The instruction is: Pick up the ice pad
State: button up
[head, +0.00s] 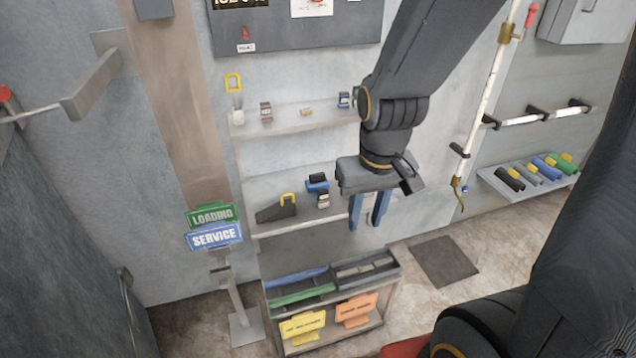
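My gripper (368,222) hangs in front of the wall shelves, its two blue fingers pointing down. The fingers are apart with nothing seen between them. I cannot tell for sure which thing is the ice pad. A flat dark square pad (444,261) lies on the floor to the right, below and apart from my gripper. A low bin unit (331,306) stands below my gripper, with a blue strip, a green strip and grey items in its top. My gripper and arm cover part of the shelves' right side.
The upper shelf (290,122) and lower shelf (285,226) hold small tools. LOADING and SERVICE signs (213,226) stand at left on a post. Yellow and orange signs (303,325) are on the bin unit's front. A rack (530,180) with coloured rolls is at right.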

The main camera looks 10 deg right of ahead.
aim_at(316, 181)
jog(key=u, duration=0.25)
jog(key=k, duration=0.55)
jog(key=u, duration=0.5)
jog(key=k, duration=0.65)
jog(key=z, duration=0.65)
jog(key=i, duration=1.65)
jog(key=u, duration=0.5)
